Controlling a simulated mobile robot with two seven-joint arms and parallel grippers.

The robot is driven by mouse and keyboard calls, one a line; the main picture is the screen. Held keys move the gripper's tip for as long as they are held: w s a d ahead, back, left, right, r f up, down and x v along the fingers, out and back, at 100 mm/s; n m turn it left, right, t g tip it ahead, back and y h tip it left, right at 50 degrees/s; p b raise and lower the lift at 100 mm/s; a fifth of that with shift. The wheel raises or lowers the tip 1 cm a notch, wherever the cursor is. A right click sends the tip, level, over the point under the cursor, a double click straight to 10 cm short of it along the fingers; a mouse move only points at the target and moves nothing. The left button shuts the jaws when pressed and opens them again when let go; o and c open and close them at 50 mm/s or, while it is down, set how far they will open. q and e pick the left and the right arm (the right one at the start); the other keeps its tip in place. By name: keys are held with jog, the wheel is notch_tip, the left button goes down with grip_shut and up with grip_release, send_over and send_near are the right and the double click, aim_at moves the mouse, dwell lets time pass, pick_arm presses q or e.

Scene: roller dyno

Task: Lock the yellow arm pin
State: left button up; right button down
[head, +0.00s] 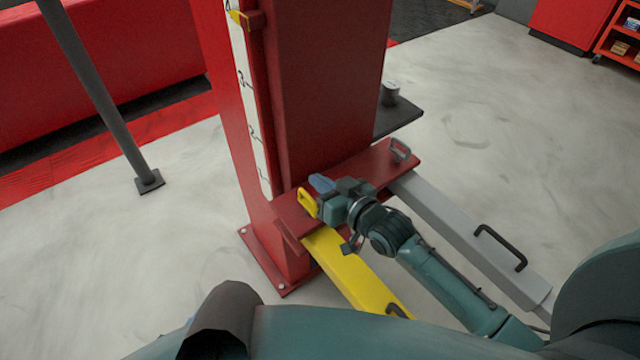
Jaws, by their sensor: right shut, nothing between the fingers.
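The yellow arm pin (307,203) is a small yellow loop standing on the red carriage at the root of the yellow arm (350,272). The yellow arm reaches toward me from the carriage and carries a dark handle near its end. My right gripper (320,184) is shut and empty, just beside and behind the yellow pin. I cannot tell whether it touches the pin. My right arm covers part of the carriage and the yellow arm. My left gripper is not in view.
A grey arm (460,228) with a black handle (502,248) lies to the right, with a grey pin (400,150) at its root. The red post (325,90) rises behind the carriage. A dark pole (105,100) stands at left. Floor on both sides is clear.

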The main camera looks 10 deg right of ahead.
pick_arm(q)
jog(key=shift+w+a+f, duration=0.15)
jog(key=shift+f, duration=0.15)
pick_arm(e)
jog(key=v, duration=0.9)
jog(key=shift+s+f, duration=0.15)
jog(key=shift+s, duration=0.2)
pick_arm(q)
jog(key=p, duration=0.1)
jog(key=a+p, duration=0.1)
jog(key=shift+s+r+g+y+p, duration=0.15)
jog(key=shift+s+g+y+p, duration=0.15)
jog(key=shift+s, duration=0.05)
pick_arm(e)
jog(key=s+a+f+g+h, duration=0.2)
jog(key=s+f+g+h, duration=0.1)
jog(key=s+f, duration=0.5)
jog(key=s, duration=0.3)
jog(key=shift+s+f+g, duration=0.3)
jog(key=shift+s+f, duration=0.05)
jog(key=shift+f, duration=0.05)
